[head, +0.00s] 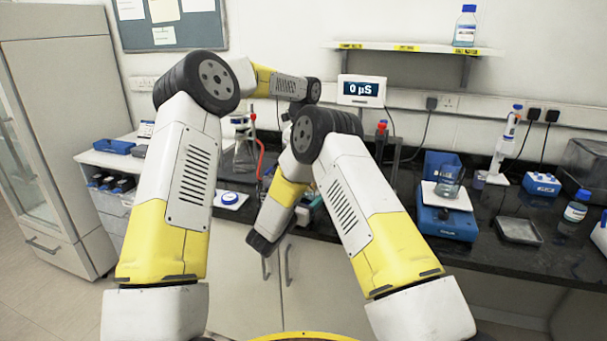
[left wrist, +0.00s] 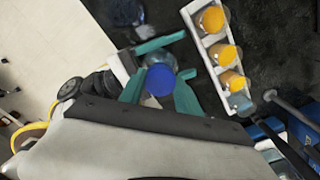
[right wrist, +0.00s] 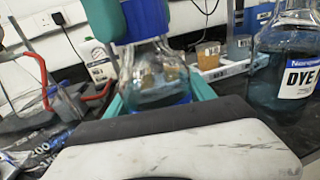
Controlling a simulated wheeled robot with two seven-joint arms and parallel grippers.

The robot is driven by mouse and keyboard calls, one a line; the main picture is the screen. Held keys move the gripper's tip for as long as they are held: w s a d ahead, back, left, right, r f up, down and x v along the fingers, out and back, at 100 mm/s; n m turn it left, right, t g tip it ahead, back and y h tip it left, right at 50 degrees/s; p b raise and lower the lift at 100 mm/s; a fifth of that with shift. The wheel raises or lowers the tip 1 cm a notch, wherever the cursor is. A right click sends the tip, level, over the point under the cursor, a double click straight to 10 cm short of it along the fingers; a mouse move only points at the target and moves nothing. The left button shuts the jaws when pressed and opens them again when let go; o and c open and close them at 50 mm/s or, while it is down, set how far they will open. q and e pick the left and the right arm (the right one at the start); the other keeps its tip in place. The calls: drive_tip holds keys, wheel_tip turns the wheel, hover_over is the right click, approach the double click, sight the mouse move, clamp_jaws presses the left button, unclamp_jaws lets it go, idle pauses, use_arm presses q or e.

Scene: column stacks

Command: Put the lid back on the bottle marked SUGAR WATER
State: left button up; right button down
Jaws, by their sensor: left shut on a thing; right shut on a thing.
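A clear glass bottle (right wrist: 150,78) with pale liquid stands between the teal fingers of my right gripper (right wrist: 160,98), which is shut on it. Its label is not readable here. A blue lid (right wrist: 135,28) is at the top of the bottle's neck, with a teal finger of my left gripper beside it. In the left wrist view the lid (left wrist: 160,80) sits between the fingers of my left gripper (left wrist: 159,92), shut on it. I cannot tell whether the lid touches the neck. In the head view the arms hide the lid and bottle.
A bottle labelled DYE (right wrist: 283,75) stands right of the held bottle. A white rack (left wrist: 208,52) with several orange-topped vials is close by. In the head view, a blue balance (head: 445,222) with a beaker stands further right. A meter (head: 361,90) reads 0 µS.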

use_arm(q)
drive_tip(key=m, duration=0.4)
drive_tip(key=shift+m, duration=0.3)
drive_tip(key=m, duration=0.5)
drive_tip(key=o, duration=1.3)
drive_tip(key=shift+r, duration=2.25)
